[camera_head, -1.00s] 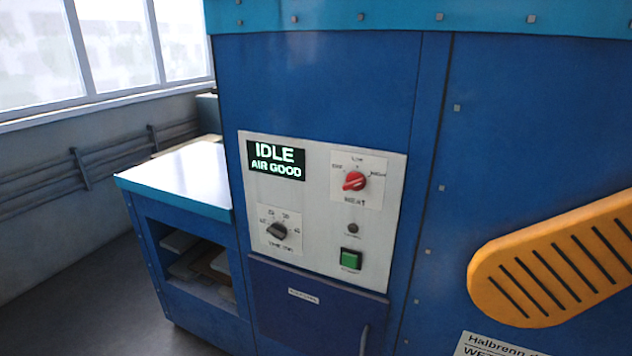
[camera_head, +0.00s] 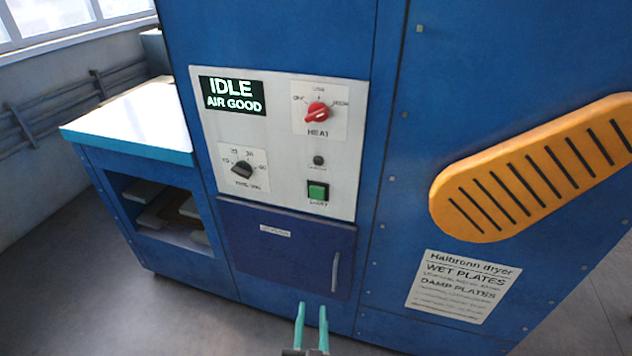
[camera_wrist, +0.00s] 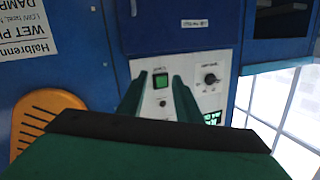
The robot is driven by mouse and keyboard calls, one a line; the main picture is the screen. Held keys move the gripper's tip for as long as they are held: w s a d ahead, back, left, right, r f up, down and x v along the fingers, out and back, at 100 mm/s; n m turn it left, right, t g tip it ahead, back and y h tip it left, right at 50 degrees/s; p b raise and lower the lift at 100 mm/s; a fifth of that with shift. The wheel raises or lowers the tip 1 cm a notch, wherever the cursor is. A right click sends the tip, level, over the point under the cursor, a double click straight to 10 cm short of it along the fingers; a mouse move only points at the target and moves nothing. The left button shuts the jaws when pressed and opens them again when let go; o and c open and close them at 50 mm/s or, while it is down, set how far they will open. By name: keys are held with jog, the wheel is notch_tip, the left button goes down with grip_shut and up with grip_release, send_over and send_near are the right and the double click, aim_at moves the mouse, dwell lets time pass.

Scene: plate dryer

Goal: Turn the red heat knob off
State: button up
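The red heat knob (camera_head: 318,112) is on the upper right of a light grey control panel (camera_head: 285,150), under marks for off, low and high. Its grip slants from lower left to upper right; I cannot tell for certain which end is the pointer. My gripper (camera_head: 312,308) has two teal fingers with a gap between them. It is open and empty, low in the head view, below the panel and apart from the knob. In the wrist view, which shows the panel upside down, the fingers (camera_wrist: 155,85) flank the green button (camera_wrist: 160,80); the red knob is hidden there.
A black time knob (camera_head: 242,169), a display (camera_head: 232,94) reading IDLE, AIR GOOD, and a green start button (camera_head: 318,191) share the panel. Below is a blue door (camera_head: 285,255) with a handle. An orange slotted piece (camera_head: 530,165) sticks out at right.

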jog(key=w+a+r+m+h, duration=0.1)
jog(key=w+r+m, duration=0.1)
jog(key=w+r, duration=0.55)
jog(key=m+h, duration=0.4)
jog(key=m, duration=0.7)
send_near(316, 117)
jog(key=x, duration=0.8)
jog(key=shift+w, duration=0.3)
jog(key=shift+d, duration=0.15)
grip_shut()
